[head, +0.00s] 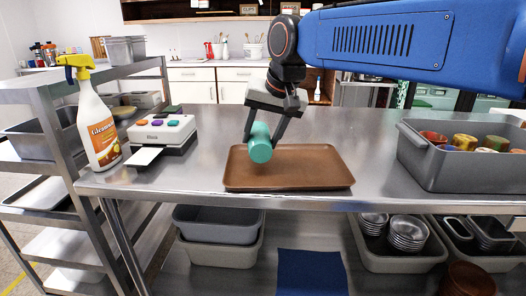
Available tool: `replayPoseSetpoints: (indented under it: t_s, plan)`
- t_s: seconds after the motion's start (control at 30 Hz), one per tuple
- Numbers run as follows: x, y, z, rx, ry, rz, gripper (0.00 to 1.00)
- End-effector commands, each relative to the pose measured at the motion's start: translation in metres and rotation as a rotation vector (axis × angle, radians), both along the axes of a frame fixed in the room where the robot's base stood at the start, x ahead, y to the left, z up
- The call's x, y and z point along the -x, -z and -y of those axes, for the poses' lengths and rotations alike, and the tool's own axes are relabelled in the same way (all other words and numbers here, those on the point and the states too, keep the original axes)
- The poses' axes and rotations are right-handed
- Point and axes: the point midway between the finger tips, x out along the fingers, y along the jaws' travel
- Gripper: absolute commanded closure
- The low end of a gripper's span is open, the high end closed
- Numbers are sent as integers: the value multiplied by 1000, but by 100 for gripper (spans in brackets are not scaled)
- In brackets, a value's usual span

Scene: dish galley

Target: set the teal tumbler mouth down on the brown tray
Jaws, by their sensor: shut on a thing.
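The teal tumbler (260,146) is between the fingers of my gripper (264,140), which is shut on it. The tumbler lies tilted, close to on its side, with one round end facing the camera. I cannot tell whether that end is its mouth or its base. It appears above the back left part of the brown tray (310,178). The brown tray lies flat on the steel counter and is otherwise empty. Whether the tumbler touches the tray cannot be told from this view.
A grey tub (460,170) with several cups stands on the counter at the right. A label printer (162,132) and a spray bottle (98,125) are at the left. The steel counter (205,160) is clear between printer and tray. Tubs sit on the shelf below.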

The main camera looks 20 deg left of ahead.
Motion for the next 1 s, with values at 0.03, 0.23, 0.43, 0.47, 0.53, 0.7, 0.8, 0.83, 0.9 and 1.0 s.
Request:
replayPoseSetpoints:
  t_s: [0.03,0.23,0.43,0.47,0.53,0.7,0.8,0.83,0.9,1.0]
  plan:
    - [0,3,0,0,0,0,78]
    - [0,27,0,2,0,-2,78]
    - [0,41,0,0,0,0,78]
    - [0,41,0,0,0,0,78]
    - [0,41,0,0,0,0,78]
    - [0,43,0,0,0,0,78]
    - [0,43,0,0,0,0,35]
    - [0,43,0,0,0,0,33]
    - [0,43,0,0,0,0,33]
    - [0,43,0,0,0,0,33]
